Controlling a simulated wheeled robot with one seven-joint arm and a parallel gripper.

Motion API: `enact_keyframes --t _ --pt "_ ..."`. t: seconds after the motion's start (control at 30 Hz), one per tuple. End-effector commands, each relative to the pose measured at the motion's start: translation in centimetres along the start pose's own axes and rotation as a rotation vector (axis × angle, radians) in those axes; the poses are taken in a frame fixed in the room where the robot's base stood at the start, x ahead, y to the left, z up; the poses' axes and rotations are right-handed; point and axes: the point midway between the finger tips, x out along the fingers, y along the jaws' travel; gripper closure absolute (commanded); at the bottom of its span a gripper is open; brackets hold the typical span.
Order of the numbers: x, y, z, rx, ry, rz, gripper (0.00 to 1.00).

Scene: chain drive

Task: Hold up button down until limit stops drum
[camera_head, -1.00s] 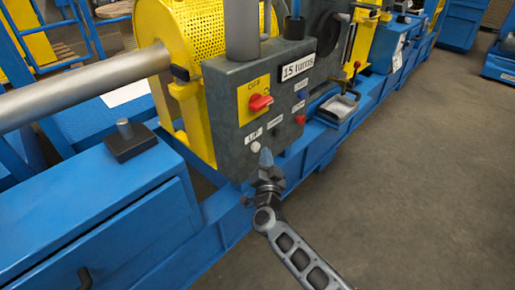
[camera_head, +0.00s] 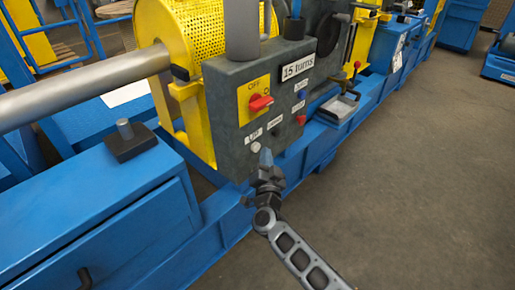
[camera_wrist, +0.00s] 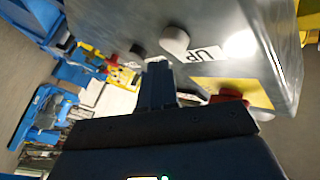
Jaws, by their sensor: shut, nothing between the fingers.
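The white up button (camera_head: 255,146) sits at the lower left of the grey control box (camera_head: 228,85), under a small white label. It also shows in the wrist view (camera_wrist: 174,40) beside the label "UP", standing out from the box face. My gripper (camera_head: 266,158) is shut and empty, its tip just right of and below the button in the head view. In the wrist view my fingertips (camera_wrist: 158,68) point toward the box, close beside the button. I cannot tell whether they touch it. A plate on the box reads "15 turns" (camera_head: 297,68). The yellow perforated drum guard (camera_head: 195,45) stands behind the box.
A red switch (camera_head: 260,102) on a yellow "OFF" plate sits above the up button. Red (camera_head: 300,119) and blue (camera_head: 301,94) buttons lie to the right. A grey pipe (camera_head: 242,30) rises from the box. The floor (camera_head: 420,190) at right is clear.

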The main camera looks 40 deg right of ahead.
Motion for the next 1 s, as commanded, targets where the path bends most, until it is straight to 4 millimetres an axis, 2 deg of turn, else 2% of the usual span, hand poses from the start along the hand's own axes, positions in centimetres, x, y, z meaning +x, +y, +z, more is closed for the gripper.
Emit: enact_keyframes --t 1.0 --pt "0.59 -0.45 0.43 0.000 -0.001 0.000 1.00"
